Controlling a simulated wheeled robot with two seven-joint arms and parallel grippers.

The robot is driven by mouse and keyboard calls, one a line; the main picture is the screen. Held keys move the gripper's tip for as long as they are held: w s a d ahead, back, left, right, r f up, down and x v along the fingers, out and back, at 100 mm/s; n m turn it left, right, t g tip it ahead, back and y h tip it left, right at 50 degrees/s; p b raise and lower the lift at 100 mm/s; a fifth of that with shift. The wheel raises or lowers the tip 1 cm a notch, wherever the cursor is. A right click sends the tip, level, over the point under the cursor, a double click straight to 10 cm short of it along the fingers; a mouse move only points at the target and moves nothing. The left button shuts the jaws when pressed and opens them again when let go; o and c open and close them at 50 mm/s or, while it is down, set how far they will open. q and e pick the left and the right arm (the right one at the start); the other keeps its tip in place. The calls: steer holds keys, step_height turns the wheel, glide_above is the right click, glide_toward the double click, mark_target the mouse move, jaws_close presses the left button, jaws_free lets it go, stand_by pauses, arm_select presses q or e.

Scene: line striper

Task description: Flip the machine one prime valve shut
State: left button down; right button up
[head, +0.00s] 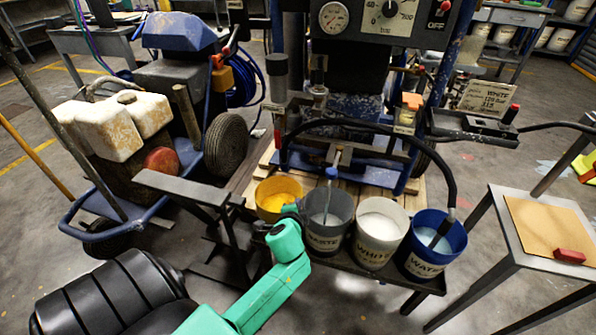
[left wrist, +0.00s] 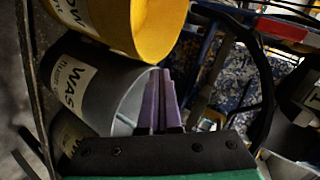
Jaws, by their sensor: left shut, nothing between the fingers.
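The striping machine (head: 345,60) stands at the upper middle of the head view, with a gauge and a dial on its front. An orange handle (head: 412,101) with a small tag under it sits on its right side. A red-tipped part (head: 277,135) stands on its left side. I cannot tell which part is the prime valve, or its position. My left gripper (head: 291,209) is low in front of the machine, by the yellow and grey buckets. In the left wrist view its purple fingers (left wrist: 161,100) are together and empty, near the grey bucket's rim. My right gripper is out of view.
A yellow bucket (head: 279,193), a grey bucket (head: 327,222), a white bucket (head: 378,232) and a blue bucket (head: 436,243) stand in a row before the machine. A black hose (head: 436,150) arches over them. A small table (head: 500,245) stands at right, a cart (head: 150,175) at left.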

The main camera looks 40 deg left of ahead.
mark_target(277, 136)
arm_select(q)
step_height(277, 136, up, 11)
steer(key=w+a+m+t+y+b, duration=0.1)
steer(key=a+m+t+y+b, duration=0.1)
steer(key=t+y+b, duration=0.2)
steer(key=b, duration=0.2)
steer(key=shift+w+a+r+b, duration=0.15)
steer(key=shift+w+b, duration=0.05)
steer(key=shift+b, duration=0.1)
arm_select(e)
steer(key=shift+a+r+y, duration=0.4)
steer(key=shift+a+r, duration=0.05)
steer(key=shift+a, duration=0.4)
arm_select(q)
steer(key=w+a+b, duration=0.1)
steer(key=w+a, duration=0.6)
steer(key=a, duration=0.2)
steer(key=shift+a, duration=0.15)
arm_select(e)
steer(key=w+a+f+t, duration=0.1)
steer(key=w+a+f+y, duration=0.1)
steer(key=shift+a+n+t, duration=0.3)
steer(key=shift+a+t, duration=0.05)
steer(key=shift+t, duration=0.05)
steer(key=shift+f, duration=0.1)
